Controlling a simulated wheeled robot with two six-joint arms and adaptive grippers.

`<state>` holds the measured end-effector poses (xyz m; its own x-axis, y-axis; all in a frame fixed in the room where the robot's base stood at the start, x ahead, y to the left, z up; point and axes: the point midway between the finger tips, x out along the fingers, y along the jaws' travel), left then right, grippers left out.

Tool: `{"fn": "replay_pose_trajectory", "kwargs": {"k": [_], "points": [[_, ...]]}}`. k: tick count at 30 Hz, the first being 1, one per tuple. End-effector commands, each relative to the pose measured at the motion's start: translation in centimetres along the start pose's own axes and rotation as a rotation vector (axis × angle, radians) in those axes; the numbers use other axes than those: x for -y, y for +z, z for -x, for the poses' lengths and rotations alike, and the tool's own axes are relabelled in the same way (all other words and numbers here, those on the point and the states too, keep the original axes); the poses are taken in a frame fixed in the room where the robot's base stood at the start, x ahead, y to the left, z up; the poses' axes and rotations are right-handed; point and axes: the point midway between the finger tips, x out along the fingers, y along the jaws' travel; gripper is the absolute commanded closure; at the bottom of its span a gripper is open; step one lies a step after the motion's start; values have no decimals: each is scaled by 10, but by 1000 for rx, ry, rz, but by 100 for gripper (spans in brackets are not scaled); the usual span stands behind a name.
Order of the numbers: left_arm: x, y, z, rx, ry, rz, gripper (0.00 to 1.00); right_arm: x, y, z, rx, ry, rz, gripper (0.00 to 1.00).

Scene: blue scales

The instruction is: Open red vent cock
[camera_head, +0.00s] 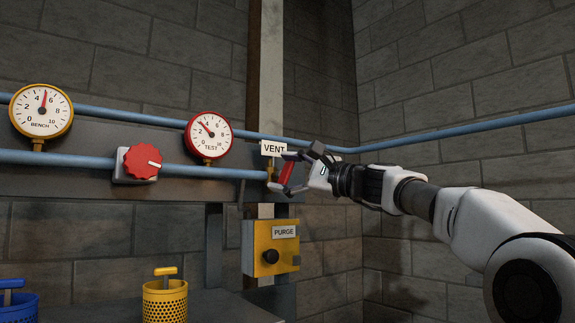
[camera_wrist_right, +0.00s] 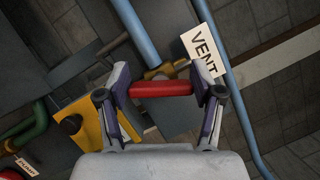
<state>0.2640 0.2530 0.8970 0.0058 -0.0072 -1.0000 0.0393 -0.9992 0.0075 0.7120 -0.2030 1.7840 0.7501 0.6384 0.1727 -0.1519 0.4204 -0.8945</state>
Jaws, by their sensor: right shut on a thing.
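The red vent cock handle (camera_wrist_right: 160,89) is a short red bar on a brass fitting (camera_wrist_right: 160,72) at the end of a blue pipe. In the right wrist view it lies crosswise between the fingers of my right gripper (camera_wrist_right: 163,97), which is shut on it. In the head view the red handle (camera_head: 286,174) shows partly behind the fingers of the right gripper (camera_head: 298,172). A white VENT label (camera_head: 273,149) hangs just above it. My left gripper is not in view.
A yellow PURGE box (camera_head: 262,255) with a black button is below the vent. To the left are a red knob (camera_head: 143,162), a red TEST gauge (camera_head: 208,137) and a yellow BENCH gauge (camera_head: 41,111). Blue and yellow baskets (camera_head: 165,303) stand lower left.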

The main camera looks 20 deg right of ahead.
Motion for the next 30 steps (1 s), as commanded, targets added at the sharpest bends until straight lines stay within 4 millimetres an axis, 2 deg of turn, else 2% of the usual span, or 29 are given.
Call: {"fn": "replay_pose_trajectory", "kwargs": {"k": [3, 15, 30], "points": [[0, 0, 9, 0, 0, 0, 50, 3, -1, 0, -4, 37, 97, 68], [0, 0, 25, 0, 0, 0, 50, 4, 0, 1, -4, 142, 363, 68], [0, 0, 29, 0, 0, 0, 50, 4, 1, 2, -5, 172, 450, 69]]}}
